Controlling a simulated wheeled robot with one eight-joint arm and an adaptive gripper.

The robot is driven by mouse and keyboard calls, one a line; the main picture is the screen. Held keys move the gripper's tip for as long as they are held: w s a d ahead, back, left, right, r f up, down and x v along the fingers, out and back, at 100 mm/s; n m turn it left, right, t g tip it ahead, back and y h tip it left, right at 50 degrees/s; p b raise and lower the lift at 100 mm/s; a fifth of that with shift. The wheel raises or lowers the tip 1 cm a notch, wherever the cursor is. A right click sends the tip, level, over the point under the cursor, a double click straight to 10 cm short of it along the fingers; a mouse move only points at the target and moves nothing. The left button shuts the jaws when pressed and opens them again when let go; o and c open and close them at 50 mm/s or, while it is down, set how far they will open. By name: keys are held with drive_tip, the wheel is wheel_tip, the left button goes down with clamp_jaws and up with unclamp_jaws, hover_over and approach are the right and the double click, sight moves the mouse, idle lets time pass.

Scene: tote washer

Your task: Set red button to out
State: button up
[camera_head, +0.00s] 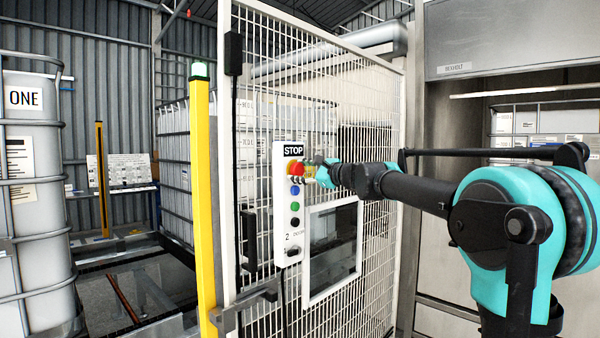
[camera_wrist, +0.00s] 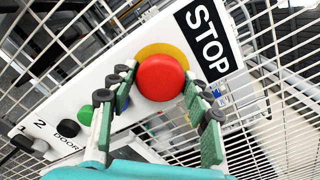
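The red button (camera_wrist: 163,78) is a round mushroom head on a yellow disc, beside the black STOP label (camera_wrist: 208,36). It sits near the top of a white control panel (camera_head: 284,222) on the mesh fence. In the head view the red button (camera_head: 292,167) is partly hidden by my gripper (camera_head: 312,172), which reaches it from the right. In the wrist view my gripper (camera_wrist: 160,80) has its two fingers apart, one on each side of the button. The fingertips are very close to its edge; I cannot tell whether they touch it.
Blue (camera_head: 295,190), green (camera_head: 295,206) and black (camera_head: 295,222) buttons sit below the red one. White mesh fencing (camera_head: 262,130) surrounds the panel, with a framed window (camera_head: 333,294) at its lower right. A yellow post (camera_head: 204,200) stands to the left.

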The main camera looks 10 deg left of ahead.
clamp_jaws()
drive_tip(key=shift+v, duration=0.8)
drive_tip(key=o, duration=0.6)
unclamp_jaws()
drive_tip(key=v, duration=1.2)
drive_tip(key=shift+f, duration=0.1)
